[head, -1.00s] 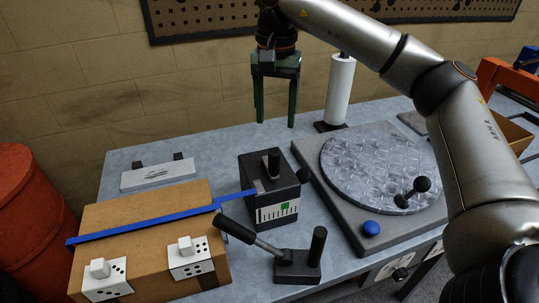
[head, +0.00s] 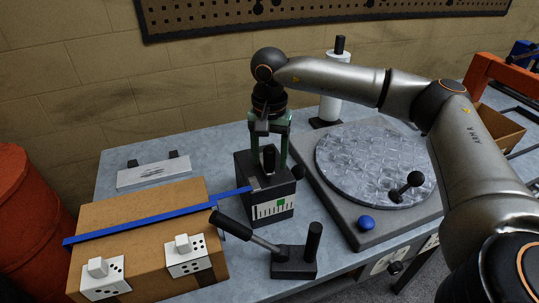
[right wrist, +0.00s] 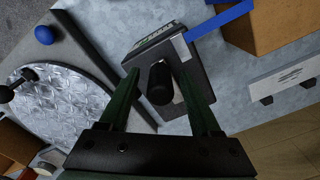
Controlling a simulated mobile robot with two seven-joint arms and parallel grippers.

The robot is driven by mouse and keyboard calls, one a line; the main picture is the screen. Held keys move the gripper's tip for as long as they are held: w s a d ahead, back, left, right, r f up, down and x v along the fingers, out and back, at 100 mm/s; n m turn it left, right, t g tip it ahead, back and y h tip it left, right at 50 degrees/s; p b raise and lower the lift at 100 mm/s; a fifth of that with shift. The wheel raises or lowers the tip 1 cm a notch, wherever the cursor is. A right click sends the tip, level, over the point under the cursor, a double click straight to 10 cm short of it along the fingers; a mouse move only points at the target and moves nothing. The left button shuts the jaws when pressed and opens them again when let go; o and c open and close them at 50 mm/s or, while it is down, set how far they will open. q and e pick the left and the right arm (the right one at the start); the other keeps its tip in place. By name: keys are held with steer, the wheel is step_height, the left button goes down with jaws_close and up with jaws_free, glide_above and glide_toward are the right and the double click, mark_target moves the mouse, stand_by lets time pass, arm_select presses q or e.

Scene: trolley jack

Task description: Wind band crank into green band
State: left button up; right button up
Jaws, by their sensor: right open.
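The dark tensioner box (head: 248,200) stands on the bench with a blue strap (head: 140,218) running from it across a cardboard box. Its front has a white tick scale with a green band (head: 281,203); I cannot make out a pointer. A black upright crank knob (head: 269,158) rises from the box top. My right gripper (head: 269,148) with green fingers is open and points down over the box. In the right wrist view the knob (right wrist: 160,84) lies between the spread fingers (right wrist: 158,85), with gaps on both sides. My left gripper is not in view.
A lever with a black base (head: 294,265) stands in front of the box. A turntable (head: 375,165) with a black knob and a blue button (head: 366,223) lies to the right. The cardboard box (head: 145,265) with white dotted blocks is to the left. A paper roll (head: 331,98) stands behind.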

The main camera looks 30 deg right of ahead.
jaws_close()
stand_by(0.4)
stand_by(0.9)
